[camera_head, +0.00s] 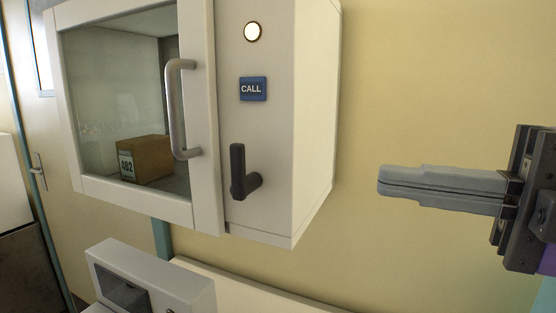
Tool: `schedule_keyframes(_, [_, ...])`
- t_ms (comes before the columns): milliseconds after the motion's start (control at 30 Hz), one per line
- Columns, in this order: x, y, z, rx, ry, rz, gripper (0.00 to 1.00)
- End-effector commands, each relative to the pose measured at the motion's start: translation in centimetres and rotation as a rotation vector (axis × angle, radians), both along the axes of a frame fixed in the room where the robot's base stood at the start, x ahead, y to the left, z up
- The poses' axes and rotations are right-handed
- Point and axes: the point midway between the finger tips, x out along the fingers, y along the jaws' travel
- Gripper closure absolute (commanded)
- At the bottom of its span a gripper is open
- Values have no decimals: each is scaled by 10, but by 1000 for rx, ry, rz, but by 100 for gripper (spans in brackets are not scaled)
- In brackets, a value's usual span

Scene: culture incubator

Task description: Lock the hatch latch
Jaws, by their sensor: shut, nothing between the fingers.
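The hatch is a white wall box with a glass door (208,120) that has a grey vertical bar handle (176,110). The door looks closed. The latch (238,172) is a black lever on the box's front panel, right of the door. Its grip stands upright, with a short stub at its lower right. My gripper (380,181) is at the right, pointing left, with its two grey fingers together and nothing between them. In the picture it is apart from the latch, to the right of the box's side face. Its depth relative to the latch is hard to tell.
A lit round button (253,31) and a blue CALL sign (253,89) sit above the latch. A grey device (150,280) stands below. Bare yellow wall (370,80) lies between the hatch and my gripper.

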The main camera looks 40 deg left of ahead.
Motion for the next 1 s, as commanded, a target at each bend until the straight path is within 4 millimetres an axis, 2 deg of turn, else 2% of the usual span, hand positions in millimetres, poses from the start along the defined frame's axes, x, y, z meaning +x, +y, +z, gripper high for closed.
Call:
schedule_keyframes(267, [-2,8,1,1,2,1,100])
schedule_keyframes(467, [-10,38,2,0,2,3,100])
schedule_keyframes(800, [-25,102,2,0,2,2,100])
schedule_keyframes(1000, [-31,127,2,0,3,2,100])
